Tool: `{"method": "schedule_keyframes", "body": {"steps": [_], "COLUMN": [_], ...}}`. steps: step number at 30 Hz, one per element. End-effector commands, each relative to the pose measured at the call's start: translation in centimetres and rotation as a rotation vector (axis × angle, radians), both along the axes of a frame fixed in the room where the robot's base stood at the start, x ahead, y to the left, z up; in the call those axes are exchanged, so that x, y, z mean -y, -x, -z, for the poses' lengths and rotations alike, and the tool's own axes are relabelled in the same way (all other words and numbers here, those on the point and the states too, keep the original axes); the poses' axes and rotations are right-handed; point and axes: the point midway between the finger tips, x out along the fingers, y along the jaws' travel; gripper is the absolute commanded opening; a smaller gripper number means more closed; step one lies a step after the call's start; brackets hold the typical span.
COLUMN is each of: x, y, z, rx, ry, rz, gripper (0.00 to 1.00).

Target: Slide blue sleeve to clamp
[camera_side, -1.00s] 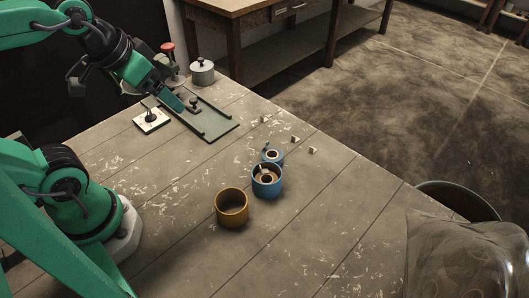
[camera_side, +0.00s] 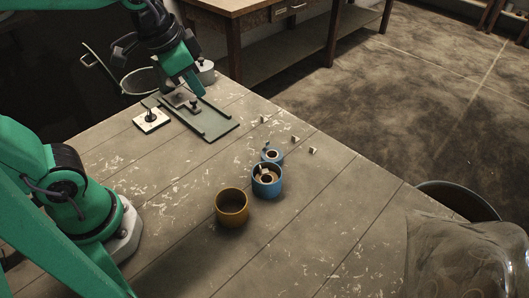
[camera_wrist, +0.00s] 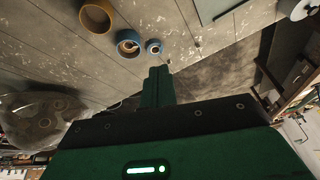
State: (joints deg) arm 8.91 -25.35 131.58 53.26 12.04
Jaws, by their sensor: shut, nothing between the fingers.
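A larger blue ring (camera_side: 267,190) with a tan inside stands on the table. A smaller blue ring (camera_side: 280,156) stands just behind it. I cannot tell which is the blue sleeve. Both show in the wrist view, the larger (camera_wrist: 118,45) left of the smaller (camera_wrist: 148,44). A grey plate (camera_side: 222,130) with raised edges lies farther back, with a dark-knobbed fitting (camera_side: 194,104) on it; I cannot tell if this is the clamp. My gripper (camera_side: 199,94) is shut and empty above the plate's far end, away from the rings. Its shut fingers show in the wrist view (camera_wrist: 158,72).
A mustard ring (camera_side: 232,208) stands left of the blue rings. A pale square (camera_side: 159,121) with a black knob lies left of the plate. Small pale blocks (camera_side: 294,139) lie near the far edge. A grey lidded pot (camera_side: 207,74) stands behind my gripper.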

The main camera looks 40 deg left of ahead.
Motion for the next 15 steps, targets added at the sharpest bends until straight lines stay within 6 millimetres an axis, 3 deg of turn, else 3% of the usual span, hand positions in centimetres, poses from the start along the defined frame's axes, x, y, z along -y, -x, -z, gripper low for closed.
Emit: {"method": "schedule_keyframes", "body": {"steps": [15], "x": [8.7], "y": [-6.8], "z": [3.4], "rx": [-0.151], "ry": [-0.114], "rz": [0.462], "gripper": [0.00]}}
